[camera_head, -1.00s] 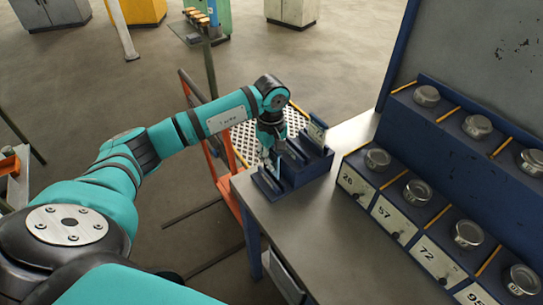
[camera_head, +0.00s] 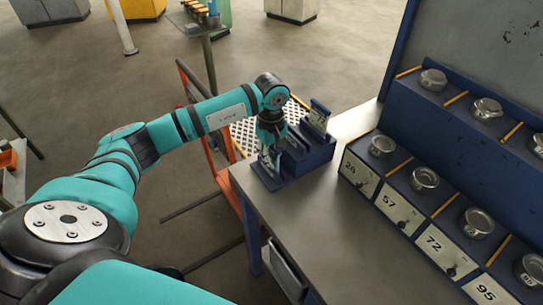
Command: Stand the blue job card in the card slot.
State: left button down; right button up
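A dark blue stepped card holder (camera_head: 312,156) with slots stands on the bench's far left corner. A card with a pale face (camera_head: 318,116) stands up in its rear part; its colour is hard to tell at this size. My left gripper (camera_head: 268,158) points down at the holder's low front part (camera_head: 270,181). A thin pale piece shows at its fingertips; I cannot tell whether this is a card or part of the fingers. The finger gap is too small to read. My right gripper is out of view.
The grey bench top (camera_head: 310,215) is clear in front of the holder. On the right, a blue stepped rack (camera_head: 450,140) carries several round metal tins and numbered labels. An orange rail (camera_head: 222,170) and perforated plate stand beyond the bench's left edge.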

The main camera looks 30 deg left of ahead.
pick_arm(q)
jog(key=c, duration=1.4)
grip_release()
notch_tip(320, 180, up, 12)
